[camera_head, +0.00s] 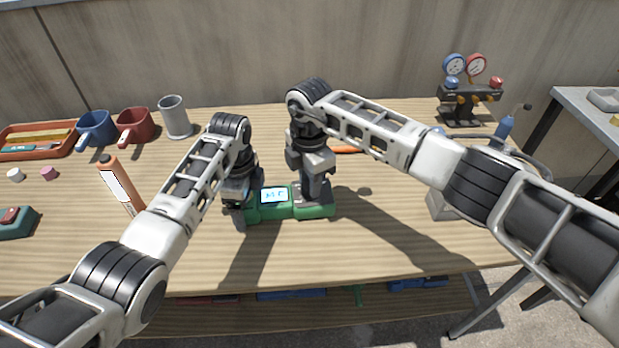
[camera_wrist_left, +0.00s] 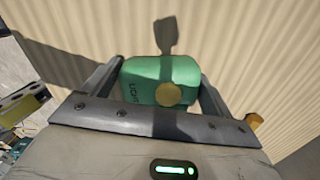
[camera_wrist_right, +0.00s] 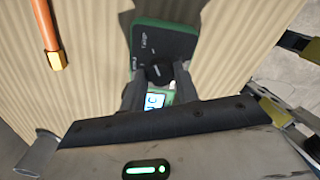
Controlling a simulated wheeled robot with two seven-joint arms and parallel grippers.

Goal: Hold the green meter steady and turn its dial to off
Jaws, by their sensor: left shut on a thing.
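The green meter (camera_head: 274,214) lies on the wooden table, in the middle of the head view, with its lit screen (camera_head: 274,195) facing up. My left gripper (camera_head: 242,212) is shut on the meter's left end; in the left wrist view the green end (camera_wrist_left: 150,72) sits between its fingers. My right gripper (camera_head: 315,200) points down over the meter's right part. In the right wrist view the dark round dial (camera_wrist_right: 158,71) lies between its fingers, which stand apart. Whether they touch the dial is unclear. The dial's marks cannot be read, and the screen is partly hidden there.
A gauge manifold (camera_head: 467,92) stands at the back right. An orange-handled tool (camera_head: 348,150) lies behind my right gripper. The front table area is clear.

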